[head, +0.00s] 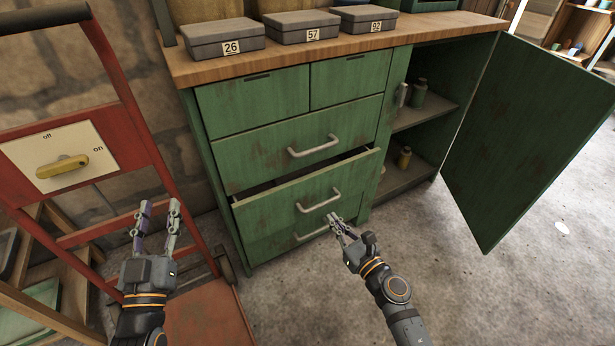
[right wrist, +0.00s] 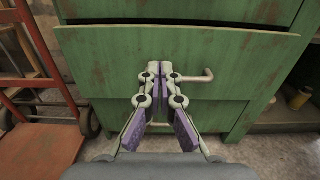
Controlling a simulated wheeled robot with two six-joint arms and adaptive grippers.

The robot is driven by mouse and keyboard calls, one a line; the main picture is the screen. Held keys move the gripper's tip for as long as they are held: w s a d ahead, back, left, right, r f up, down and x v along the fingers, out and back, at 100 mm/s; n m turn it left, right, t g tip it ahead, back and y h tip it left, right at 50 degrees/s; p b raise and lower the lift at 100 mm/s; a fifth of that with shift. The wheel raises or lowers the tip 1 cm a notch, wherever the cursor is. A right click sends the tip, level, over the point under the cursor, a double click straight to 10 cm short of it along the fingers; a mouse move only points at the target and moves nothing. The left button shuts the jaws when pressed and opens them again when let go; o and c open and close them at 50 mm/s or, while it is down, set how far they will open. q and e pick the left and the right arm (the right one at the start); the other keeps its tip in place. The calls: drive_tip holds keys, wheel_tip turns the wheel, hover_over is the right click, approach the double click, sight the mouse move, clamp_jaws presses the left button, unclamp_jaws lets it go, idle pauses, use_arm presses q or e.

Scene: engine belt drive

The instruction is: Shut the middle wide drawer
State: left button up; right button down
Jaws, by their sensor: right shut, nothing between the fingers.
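The middle wide drawer (head: 265,213) of the green cabinet stands partly out, with a dark gap along its top edge. Its front (right wrist: 105,60) fills much of the right wrist view, and its pale bar handle (head: 318,202) also shows there (right wrist: 195,77). My right gripper (head: 332,219) is shut and empty, with its fingertips in front of the drawer front, close to the handle. I cannot tell whether they touch it. My left gripper (head: 158,206) is open and empty, left of the cabinet and away from the drawer.
The wide drawer above (head: 255,155) looks shut. A cabinet door (head: 535,140) hangs wide open at the right, beside shelves with small jars (head: 404,158). A red hand truck (head: 125,110) with a switch panel stands at the left. Numbered boxes (head: 222,38) sit on the wooden top.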

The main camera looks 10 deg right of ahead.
approach(304, 183)
drive_tip(key=x, duration=0.6)
drive_tip(key=shift+w+a+f+b, duration=0.1)
drive_tip(key=shift+b, duration=0.3)
use_arm(q)
wheel_tip(304, 183, up, 7)
drive_tip(key=s+t, duration=0.2)
drive_tip(key=t, duration=0.1)
drive_tip(key=shift+s+r+m+t+h, duration=0.2)
drive_tip(key=shift+s+m+t+h, duration=0.1)
drive_tip(key=shift+s, duration=0.05)
use_arm(e)
drive_tip(key=shift+w+a, duration=0.1)
drive_tip(key=shift+w, duration=0.2)
use_arm(q)
drive_tip(key=shift+d, duration=0.1)
